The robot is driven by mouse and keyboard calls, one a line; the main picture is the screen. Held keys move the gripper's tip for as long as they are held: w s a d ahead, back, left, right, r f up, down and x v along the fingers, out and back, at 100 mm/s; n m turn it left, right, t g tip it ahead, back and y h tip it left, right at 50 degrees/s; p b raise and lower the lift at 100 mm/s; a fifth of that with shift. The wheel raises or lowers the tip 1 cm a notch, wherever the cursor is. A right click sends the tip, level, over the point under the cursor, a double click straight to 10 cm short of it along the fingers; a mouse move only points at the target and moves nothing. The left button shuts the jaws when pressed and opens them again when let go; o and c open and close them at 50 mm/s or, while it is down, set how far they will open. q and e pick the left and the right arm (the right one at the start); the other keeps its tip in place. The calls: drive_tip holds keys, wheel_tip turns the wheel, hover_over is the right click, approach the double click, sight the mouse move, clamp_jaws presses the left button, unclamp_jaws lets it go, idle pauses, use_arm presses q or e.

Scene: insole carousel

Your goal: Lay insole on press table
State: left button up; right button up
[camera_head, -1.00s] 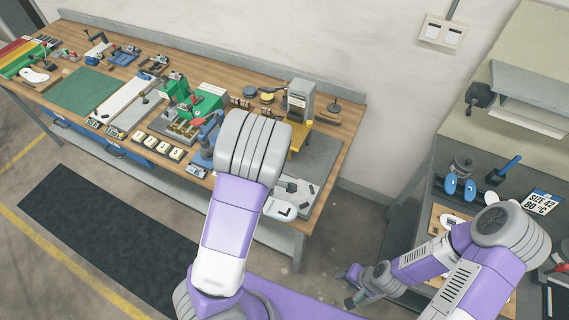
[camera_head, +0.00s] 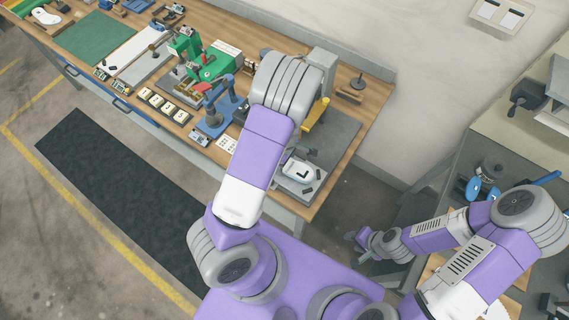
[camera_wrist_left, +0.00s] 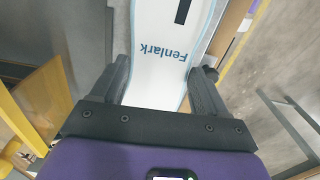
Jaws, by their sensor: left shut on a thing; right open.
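A white insole printed "Fenlark" with a black bar lies between the fingers of my left gripper (camera_wrist_left: 165,88) in the left wrist view, where its sole (camera_wrist_left: 168,45) runs out of the top of the picture. My left gripper is shut on it. In the head view my left arm hides that gripper, and a white piece with a dark mark (camera_head: 297,171), apparently the insole, shows beside the arm over the bench's right end. My right gripper (camera_head: 356,242) is open and empty, in the gap between the bench and the right-hand table. I cannot tell which surface is the press table.
The wooden bench (camera_head: 375,100) holds a green press (camera_head: 190,45), a blue hand tool (camera_head: 215,110), a white strip and a green mat (camera_head: 95,38). A grey plate (camera_head: 338,135) covers its right end. The right-hand table (camera_head: 455,185) carries blue pieces (camera_head: 473,188). A dark mat lies on the floor.

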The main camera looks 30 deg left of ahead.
use_arm(q)
wheel_tip(320, 180, down, 3)
drive_tip(key=shift+r+b, duration=0.15)
drive_tip(key=shift+b, duration=0.15)
drive_tip(key=shift+w, duration=0.1)
drive_tip(key=o, duration=1.1)
drive_tip(key=shift+f, duration=0.2)
